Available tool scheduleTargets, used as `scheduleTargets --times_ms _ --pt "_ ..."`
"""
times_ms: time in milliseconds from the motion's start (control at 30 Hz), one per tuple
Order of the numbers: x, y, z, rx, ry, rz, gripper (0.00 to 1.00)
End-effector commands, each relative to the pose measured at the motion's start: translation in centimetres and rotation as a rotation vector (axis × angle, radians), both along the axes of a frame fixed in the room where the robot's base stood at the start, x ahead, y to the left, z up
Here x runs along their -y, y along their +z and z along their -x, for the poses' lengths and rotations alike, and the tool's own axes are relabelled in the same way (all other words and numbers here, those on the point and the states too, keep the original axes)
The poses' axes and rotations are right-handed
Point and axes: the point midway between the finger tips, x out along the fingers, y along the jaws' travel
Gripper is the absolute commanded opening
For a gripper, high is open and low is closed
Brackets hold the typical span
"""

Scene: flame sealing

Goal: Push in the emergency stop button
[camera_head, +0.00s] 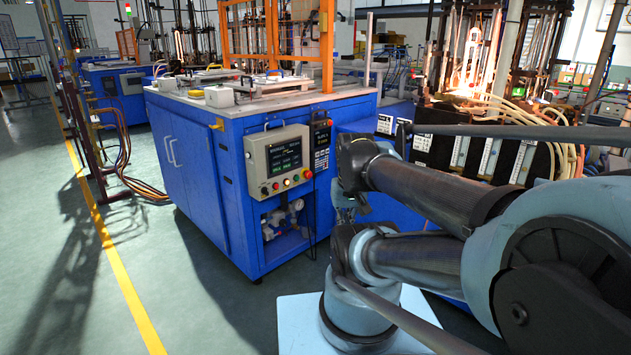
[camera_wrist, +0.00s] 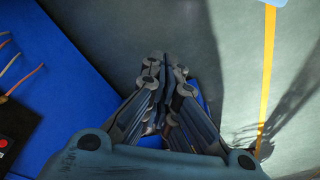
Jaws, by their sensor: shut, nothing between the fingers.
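A control box (camera_head: 276,161) with a screen sits on the front of the blue cabinet. A row of small coloured buttons runs along its lower edge. The red button (camera_head: 307,174) at the right end looks like the emergency stop; its press depth is too small to tell. In the wrist view, a red button (camera_wrist: 3,142) on a dark panel is cut off by the left edge; I cannot tell whether it is the same one. My gripper (camera_wrist: 165,66) is shut and empty, with its fingertips together over the floor beside a blue surface. In the head view my arm mostly hides it.
The blue cabinet (camera_head: 190,175) stands left of my arm, with a gauge and valve recess (camera_head: 283,222) below the control box. Hoses and a glass-working machine (camera_head: 475,70) are at the right. The green floor (camera_head: 200,310) in front is clear, with a yellow line (camera_head: 110,245).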

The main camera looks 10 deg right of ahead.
Motion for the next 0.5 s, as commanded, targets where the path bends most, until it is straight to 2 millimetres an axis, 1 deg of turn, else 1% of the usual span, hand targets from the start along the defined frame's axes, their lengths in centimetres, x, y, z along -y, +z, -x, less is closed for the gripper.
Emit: scheduleTargets --times_ms 67,167,300,367,500 --pt "0.1 0.6 -1.3 0.008 -0.059 -0.026 0.0" --pt "-0.3 1.3 -3.3 0.021 -0.169 -0.079 0.0" --pt "-1.0 2.4 -6.7 0.039 -0.349 -0.169 0.0" --pt "-1.1 2.7 -8.1 0.044 -0.428 -0.208 0.0" --pt "-1.5 3.4 -11.7 0.051 -0.61 -0.304 0.0"
